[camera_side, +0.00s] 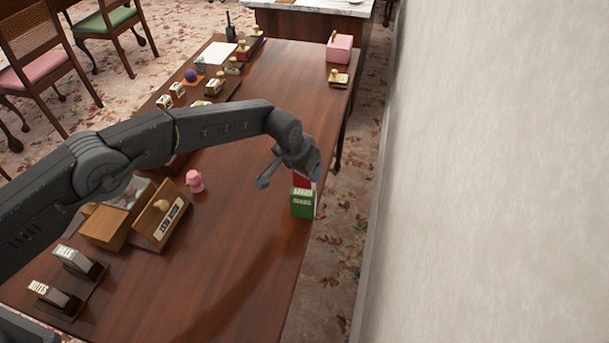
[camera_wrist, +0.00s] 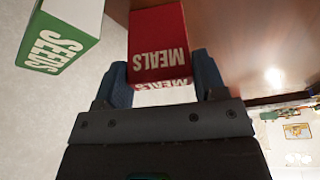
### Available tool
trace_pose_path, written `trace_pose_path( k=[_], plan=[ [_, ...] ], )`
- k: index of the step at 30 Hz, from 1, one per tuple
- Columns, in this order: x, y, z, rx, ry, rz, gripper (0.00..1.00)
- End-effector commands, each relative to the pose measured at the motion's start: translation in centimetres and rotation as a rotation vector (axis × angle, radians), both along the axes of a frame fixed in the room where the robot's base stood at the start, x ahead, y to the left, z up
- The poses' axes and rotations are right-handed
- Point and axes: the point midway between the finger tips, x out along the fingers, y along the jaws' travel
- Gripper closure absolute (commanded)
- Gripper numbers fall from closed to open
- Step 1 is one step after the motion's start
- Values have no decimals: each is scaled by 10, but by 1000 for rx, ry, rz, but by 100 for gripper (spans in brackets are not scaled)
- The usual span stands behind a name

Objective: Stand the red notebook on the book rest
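The red notebook (camera_wrist: 159,42), marked MEALS, fills the space between the two blue fingers of my gripper (camera_wrist: 165,80) in the wrist view. Both fingers appear to touch its sides. In the side view the red notebook (camera_side: 302,180) shows only partly, beneath my gripper (camera_side: 304,170) and just behind a green item, near the table's right edge. A wooden stand with a slanted front and a white label (camera_side: 162,217), probably the book rest, sits at the left of the table. The label is hard to read.
The green item (camera_side: 302,203), marked SEEDS in the wrist view (camera_wrist: 62,35), is close beside my gripper. A pink object (camera_side: 195,181) stands by the wooden stand. Dark holders marked BILLS (camera_side: 76,260) and NOTES (camera_side: 54,297) are front left. The table's middle is clear; a wall is right.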

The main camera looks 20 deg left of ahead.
Motion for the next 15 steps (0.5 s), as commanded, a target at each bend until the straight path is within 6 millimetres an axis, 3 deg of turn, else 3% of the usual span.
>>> trace_pose_path(
  k=[6,15],
  plan=[
    [0,0,1,0,-1,0,54],
    [0,0,19,-1,-2,0,54]
  ],
)
